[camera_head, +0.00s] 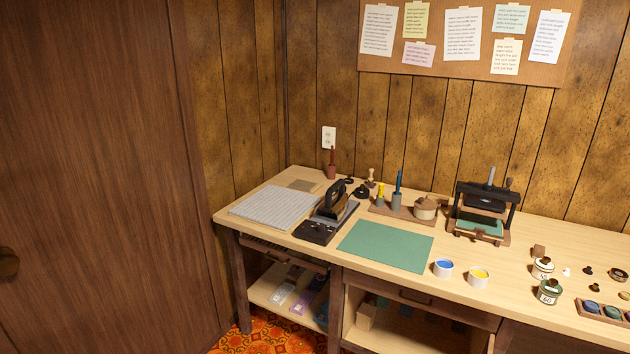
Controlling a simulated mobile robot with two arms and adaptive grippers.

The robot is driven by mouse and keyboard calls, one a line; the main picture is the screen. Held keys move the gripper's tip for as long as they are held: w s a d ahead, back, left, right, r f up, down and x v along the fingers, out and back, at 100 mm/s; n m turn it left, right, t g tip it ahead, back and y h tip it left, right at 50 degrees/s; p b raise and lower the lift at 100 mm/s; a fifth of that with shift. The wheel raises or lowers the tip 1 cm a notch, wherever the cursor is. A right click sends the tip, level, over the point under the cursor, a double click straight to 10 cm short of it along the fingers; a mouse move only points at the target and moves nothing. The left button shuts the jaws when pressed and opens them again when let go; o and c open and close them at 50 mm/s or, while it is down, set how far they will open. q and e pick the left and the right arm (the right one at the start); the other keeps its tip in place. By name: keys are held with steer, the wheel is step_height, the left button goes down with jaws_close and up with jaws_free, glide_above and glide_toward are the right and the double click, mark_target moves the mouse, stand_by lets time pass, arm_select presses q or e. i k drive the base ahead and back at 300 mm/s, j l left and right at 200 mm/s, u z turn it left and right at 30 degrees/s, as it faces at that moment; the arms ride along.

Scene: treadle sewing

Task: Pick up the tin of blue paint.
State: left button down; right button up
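The tin of blue paint (443,268) is a small white open tin with blue inside. It stands upright near the front edge of the wooden workbench (330,257), just right of a green mat. A similar tin of yellow paint (479,277) stands close to its right, with a small gap between them. Neither of my grippers shows in the head view.
The green mat (386,246) lies flat left of the tins. A black press (482,215) stands behind them. Lidded jars (549,291) stand to the right, and an iron (337,200) to the left. The bench around the tins is mostly clear.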

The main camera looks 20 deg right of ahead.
mark_target(443, 269)
steer(key=k+l+z, duration=0.15)
steer(key=l+z, duration=0.25)
steer(key=k+l+z, duration=0.1)
steer(key=l+z, duration=0.75)
